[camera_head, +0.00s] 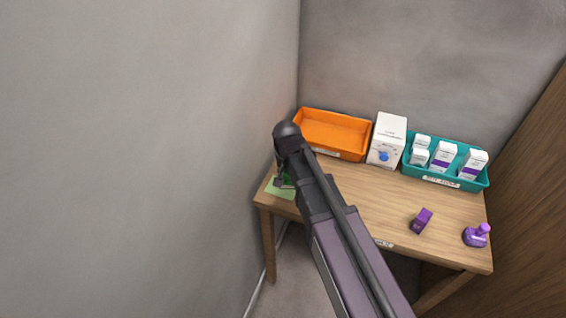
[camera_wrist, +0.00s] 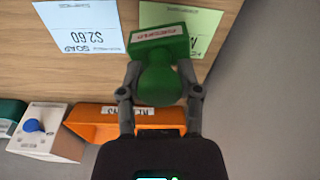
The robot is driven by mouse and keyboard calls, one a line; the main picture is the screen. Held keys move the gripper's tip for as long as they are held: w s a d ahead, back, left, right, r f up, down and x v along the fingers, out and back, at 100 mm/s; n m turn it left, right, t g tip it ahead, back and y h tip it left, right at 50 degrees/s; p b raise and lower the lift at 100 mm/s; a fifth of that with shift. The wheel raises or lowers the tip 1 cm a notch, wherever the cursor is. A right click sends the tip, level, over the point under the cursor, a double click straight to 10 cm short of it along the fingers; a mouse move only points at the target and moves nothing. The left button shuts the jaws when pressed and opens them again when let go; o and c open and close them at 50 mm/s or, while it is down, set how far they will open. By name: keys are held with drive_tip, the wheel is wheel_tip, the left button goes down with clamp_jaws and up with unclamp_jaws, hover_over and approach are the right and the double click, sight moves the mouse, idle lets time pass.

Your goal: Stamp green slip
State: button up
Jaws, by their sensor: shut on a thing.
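The green slip (camera_head: 276,190) lies at the left end of the wooden table; in the wrist view the slip (camera_wrist: 207,22) is partly covered by a green stamp. My gripper (camera_wrist: 161,78) is shut on the green stamp (camera_wrist: 158,85), with one finger on each side of its rounded handle. The stamp's block has a pale label with red lettering. In the head view only a bit of green shows beside my gripper (camera_head: 281,180), above the slip. I cannot tell whether the stamp touches the slip.
A light blue price slip (camera_wrist: 82,25) lies beside the green one. An orange tray (camera_head: 330,148), a white box (camera_head: 387,140) with a blue knob and a teal tray (camera_head: 444,181) of small cartons line the back. A purple block (camera_head: 421,221) and purple stamp (camera_head: 476,237) stand right.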

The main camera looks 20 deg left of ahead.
drive_tip(key=shift+w+d, duration=0.1)
drive_tip(key=shift+r, duration=0.15)
drive_tip(key=shift+w+a+r+n+p, duration=0.1)
drive_tip(key=shift+a+r+n+p, duration=0.2)
drive_tip(key=shift+n, duration=0.3)
drive_tip(key=shift+w+a+r+n+p, duration=0.1)
drive_tip(key=shift+a+r+n+p, duration=0.1)
drive_tip(key=shift+a+n+p, duration=0.3)
drive_tip(key=n, duration=0.1)
drive_tip(key=a+r+n, duration=0.1)
drive_tip(key=n, duration=0.1)
drive_tip(key=shift+w+a+y+p, duration=0.1)
drive_tip(key=shift+a+y+p, duration=0.15)
drive_tip(key=shift+y+p, duration=0.1)
drive_tip(key=shift+f, duration=0.2)
drive_tip(key=b, duration=0.6)
hover_over(280, 191)
drive_tip(key=shift+w+f, duration=0.15)
drive_tip(key=shift+f, duration=2.65)
drive_tip(key=shift+a, duration=0.1)
drive_tip(key=shift+f+b, duration=0.55)
drive_tip(key=shift+b, duration=0.05)
